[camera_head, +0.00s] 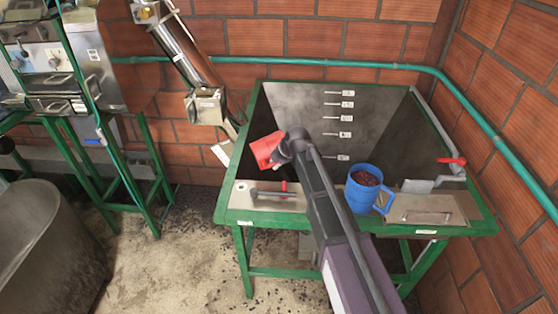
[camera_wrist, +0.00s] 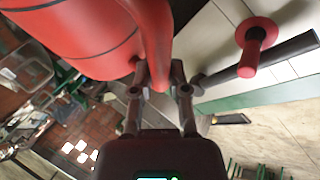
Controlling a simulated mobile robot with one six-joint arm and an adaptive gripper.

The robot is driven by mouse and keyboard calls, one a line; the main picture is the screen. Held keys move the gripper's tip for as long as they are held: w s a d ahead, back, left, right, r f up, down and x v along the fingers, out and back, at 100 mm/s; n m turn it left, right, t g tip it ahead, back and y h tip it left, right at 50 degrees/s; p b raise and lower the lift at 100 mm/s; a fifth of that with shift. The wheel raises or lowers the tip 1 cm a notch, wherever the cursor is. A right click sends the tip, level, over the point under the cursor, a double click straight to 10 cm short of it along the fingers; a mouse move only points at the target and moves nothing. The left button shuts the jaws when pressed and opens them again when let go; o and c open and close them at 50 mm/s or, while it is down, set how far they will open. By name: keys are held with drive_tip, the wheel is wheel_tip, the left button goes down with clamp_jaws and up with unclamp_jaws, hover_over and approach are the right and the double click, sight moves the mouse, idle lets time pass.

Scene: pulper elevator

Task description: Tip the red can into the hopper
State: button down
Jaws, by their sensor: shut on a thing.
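The red can (camera_head: 264,149) is held up over the left front part of the hopper (camera_head: 290,103), a grey metal bin in a green frame with level marks on its back wall. The can looks tilted in the head view, and its opening and contents cannot be made out. In the wrist view the red can (camera_wrist: 75,35) fills the upper left. My gripper (camera_wrist: 158,78) is shut on the can's red handle (camera_wrist: 157,35). In the head view my gripper (camera_head: 284,148) partly hides the can.
A blue mug (camera_head: 363,192) with dark red contents stands on the hopper's front ledge, right of my arm. Red-handled levers (camera_head: 452,161) sit on the rim. A slanted chute (camera_head: 188,50) and a green-legged machine stand left. Brick walls close the back and right.

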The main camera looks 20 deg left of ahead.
drive_tip(key=shift+s+a+r+n+t+h, duration=0.1)
drive_tip(key=shift+s+a+n+t+h, duration=0.2)
drive_tip(key=shift+t+h, duration=0.45)
drive_tip(key=shift+s+a+r+n+t+h, duration=0.15)
drive_tip(key=shift+a+n+t+h, duration=0.15)
drive_tip(key=shift+t+h, duration=0.4)
drive_tip(key=shift+w+d+f+n+t+h+b, duration=0.1)
drive_tip(key=shift+f+n+t+h+b, duration=0.15)
drive_tip(key=shift+t+h+b, duration=0.25)
drive_tip(key=shift+w+d+f+n+t+h+b, duration=0.15)
drive_tip(key=shift+f+h+b, duration=0.15)
drive_tip(key=shift+h, duration=0.35)
drive_tip(key=shift+d+f+n+t+h+b, duration=0.1)
drive_tip(key=shift+f+n+t+h+b, duration=0.25)
drive_tip(key=shift+t+h+b, duration=0.65)
drive_tip(key=f+t+h+b, duration=0.1)
drive_tip(key=b, duration=0.2)
drive_tip(key=w+d+f+n+t+b, duration=0.1)
drive_tip(key=b, duration=0.2)
drive_tip(key=shift+w+d+h, duration=0.1)
drive_tip(key=shift+d+h, duration=0.15)
drive_tip(key=shift+h, duration=0.15)
drive_tip(key=shift+w+d+f+t+h+b, duration=0.25)
drive_tip(key=shift+d+f+t+h+b, duration=0.2)
drive_tip(key=shift+b, duration=0.8)
drive_tip(key=shift+r+n, duration=0.2)
drive_tip(key=shift+n, duration=0.05)
